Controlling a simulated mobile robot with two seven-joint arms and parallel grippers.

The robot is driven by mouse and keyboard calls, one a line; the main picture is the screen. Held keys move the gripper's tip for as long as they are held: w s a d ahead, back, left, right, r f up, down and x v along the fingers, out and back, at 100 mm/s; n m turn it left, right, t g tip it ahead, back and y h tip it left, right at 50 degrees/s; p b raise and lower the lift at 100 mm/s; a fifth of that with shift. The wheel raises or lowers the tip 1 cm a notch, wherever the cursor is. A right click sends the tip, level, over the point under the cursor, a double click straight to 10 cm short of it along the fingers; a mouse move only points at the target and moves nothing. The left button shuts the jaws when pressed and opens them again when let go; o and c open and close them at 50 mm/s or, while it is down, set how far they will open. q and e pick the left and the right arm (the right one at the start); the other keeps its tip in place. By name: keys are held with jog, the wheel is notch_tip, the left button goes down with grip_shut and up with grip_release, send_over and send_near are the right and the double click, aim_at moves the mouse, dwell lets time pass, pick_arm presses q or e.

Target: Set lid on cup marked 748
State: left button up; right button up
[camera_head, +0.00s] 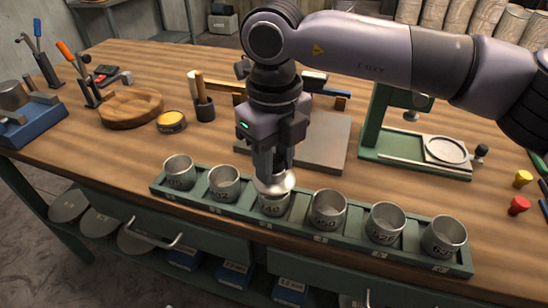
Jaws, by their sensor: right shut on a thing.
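My right gripper (272,170) points down over the third cup from the left (273,207) in a green rack (295,231). It is shut on a shiny metal lid (275,184), which is partly hidden by the fingers. The lid is at the mouth of that cup; I cannot tell whether it touches the rim. The mark on this cup is small and seems to end in "40" or "48". Open metal cups stand to its left (223,185) and right (327,210), with marks too small to read surely. My left gripper is not in view.
A green press stand (376,125) stands behind the rack at the right, and a grey plate (325,145) lies behind my gripper. A round wooden board (130,108) and a yellow-topped tin (171,121) are at the left. The rack sits along the bench's front edge.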

jog(key=shift+f, duration=0.25)
dwell(0.4)
jog(key=shift+f+b, duration=0.3)
jog(key=shift+b, duration=0.15)
jog(key=shift+f+b, duration=0.5)
jog(key=shift+b, duration=0.05)
dwell(0.4)
jog(key=o, duration=1.2)
jog(key=shift+r, duration=0.1)
jog(key=shift+r+p, duration=2.45)
jog(key=shift+r, duration=1.5)
